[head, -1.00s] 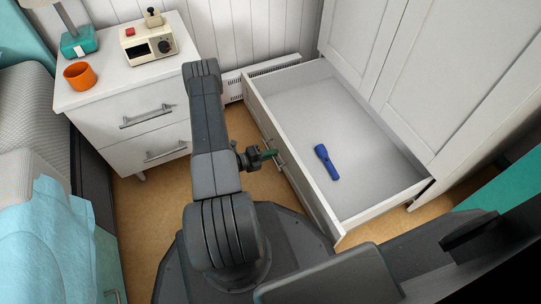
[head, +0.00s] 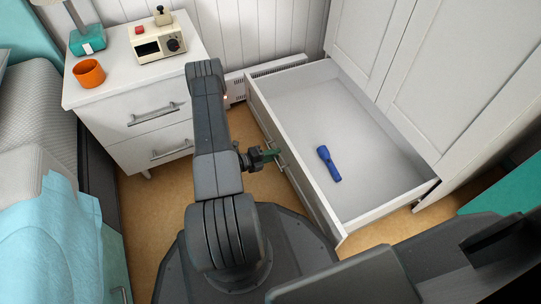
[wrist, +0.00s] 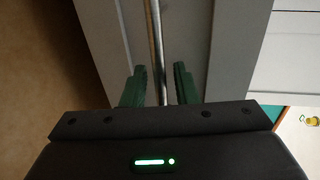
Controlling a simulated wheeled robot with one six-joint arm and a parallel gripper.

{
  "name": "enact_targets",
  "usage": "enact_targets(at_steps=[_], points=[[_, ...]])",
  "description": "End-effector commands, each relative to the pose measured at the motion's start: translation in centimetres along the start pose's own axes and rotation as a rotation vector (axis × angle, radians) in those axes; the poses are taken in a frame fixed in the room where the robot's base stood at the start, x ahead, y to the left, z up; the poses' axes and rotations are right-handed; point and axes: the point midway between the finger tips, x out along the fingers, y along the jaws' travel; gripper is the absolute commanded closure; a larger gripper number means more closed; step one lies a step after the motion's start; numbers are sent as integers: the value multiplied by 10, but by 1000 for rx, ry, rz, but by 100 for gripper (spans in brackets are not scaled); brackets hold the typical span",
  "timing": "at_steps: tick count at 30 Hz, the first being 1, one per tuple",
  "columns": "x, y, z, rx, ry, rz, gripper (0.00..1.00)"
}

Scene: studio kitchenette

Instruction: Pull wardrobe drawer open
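The wardrobe drawer (head: 392,210) stands pulled well out from the white wardrobe (head: 446,77), and its inside shows. A blue flashlight (head: 328,163) lies in it. The drawer's bar handle (wrist: 155,35) is on its front, which faces my arm. My gripper (head: 271,155) is at this handle, low beside the drawer front. In the wrist view its two green fingers (wrist: 160,86) stand on either side of the bar, with a small gap visible on each side. The fingers are apart, and whether either touches the bar from behind is hidden.
A white nightstand (head: 128,95) stands at the left with an orange mug (head: 89,73), a lamp and a small appliance on it. The bed (head: 45,230) is at the far left. Wooden floor (head: 150,215) is free between the bed and my base.

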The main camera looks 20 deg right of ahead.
Motion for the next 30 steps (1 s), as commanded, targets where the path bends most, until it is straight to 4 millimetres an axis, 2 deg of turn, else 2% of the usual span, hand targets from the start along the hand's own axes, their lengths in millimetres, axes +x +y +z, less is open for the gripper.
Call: enact_targets(at_steps=[4,8,24,30], points=[[-6,-1,0,-1,-2,0,73],[-22,-2,1,-2,-4,1,73],[-105,-1,1,-1,-5,0,73],[-128,-1,1,-1,-4,0,73]])
